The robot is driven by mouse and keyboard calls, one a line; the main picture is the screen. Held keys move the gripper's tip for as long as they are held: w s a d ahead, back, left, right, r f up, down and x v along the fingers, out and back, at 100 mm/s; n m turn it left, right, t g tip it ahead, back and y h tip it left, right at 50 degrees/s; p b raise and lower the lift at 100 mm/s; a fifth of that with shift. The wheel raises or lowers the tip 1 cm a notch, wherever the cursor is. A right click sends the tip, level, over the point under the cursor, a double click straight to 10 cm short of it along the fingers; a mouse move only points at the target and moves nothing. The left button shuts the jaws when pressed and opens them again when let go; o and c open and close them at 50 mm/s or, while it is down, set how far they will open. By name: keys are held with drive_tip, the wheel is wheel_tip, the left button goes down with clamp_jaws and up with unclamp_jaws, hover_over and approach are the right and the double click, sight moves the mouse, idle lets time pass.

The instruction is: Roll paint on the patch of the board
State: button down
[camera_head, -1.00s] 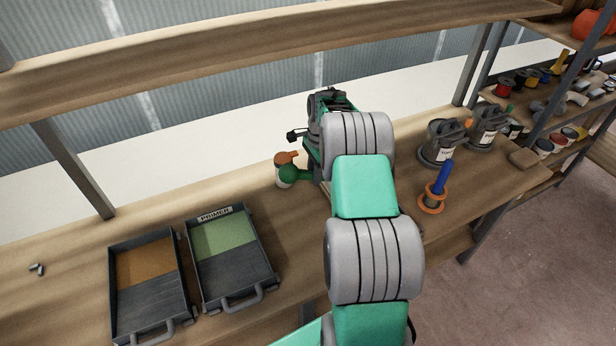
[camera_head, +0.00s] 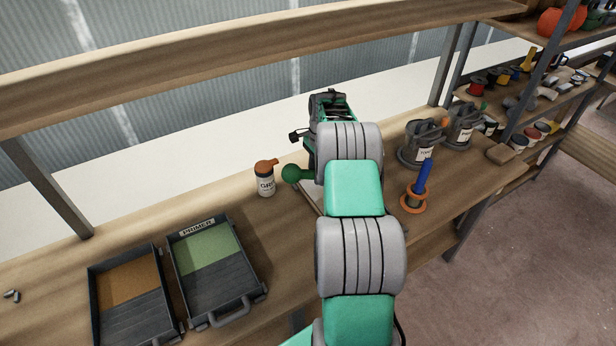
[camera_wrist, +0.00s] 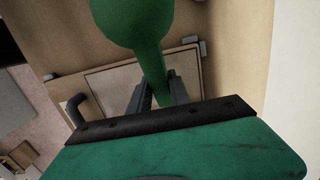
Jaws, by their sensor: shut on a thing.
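My gripper (camera_wrist: 160,92) is shut on a green handle (camera_wrist: 148,55) with a rounded end, seen in the wrist view. Its rounded end also shows in the head view (camera_head: 291,173), left of my arm. The working end of this tool is hidden, so I cannot see a roller. Beyond the fingers in the wrist view lies a flat board (camera_wrist: 195,61) with a thin outlined, pale brown patch (camera_wrist: 112,82). The fingers appear over the patch; the gap cannot be told. In the head view my arm hides most of the board, leaving a pale edge (camera_head: 309,197).
A tray labelled PRIMER (camera_head: 212,285) with green paint and a tray with orange-brown paint (camera_head: 128,320) stand at left. An orange-capped bottle (camera_head: 265,183) stands near the green end. Grey lidded containers (camera_head: 420,150) and a blue-handled tool on an orange ring (camera_head: 414,200) are right.

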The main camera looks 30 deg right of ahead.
drive_tip(key=shift+s+d, duration=0.1)
drive_tip(key=shift+d, duration=1.15)
drive_tip(key=shift+w+a+p, duration=0.2)
drive_tip(key=shift+a+p, duration=0.15)
drive_tip(key=shift+a, duration=2.1)
drive_tip(key=shift+a, duration=0.1)
drive_tip(key=shift+w+a, duration=0.1)
drive_tip(key=shift+a, duration=2.15)
drive_tip(key=shift+a, duration=0.1)
drive_tip(key=a+p, duration=0.1)
drive_tip(key=a, duration=0.3)
drive_tip(key=shift+w+a, duration=0.15)
drive_tip(key=shift+a, duration=0.2)
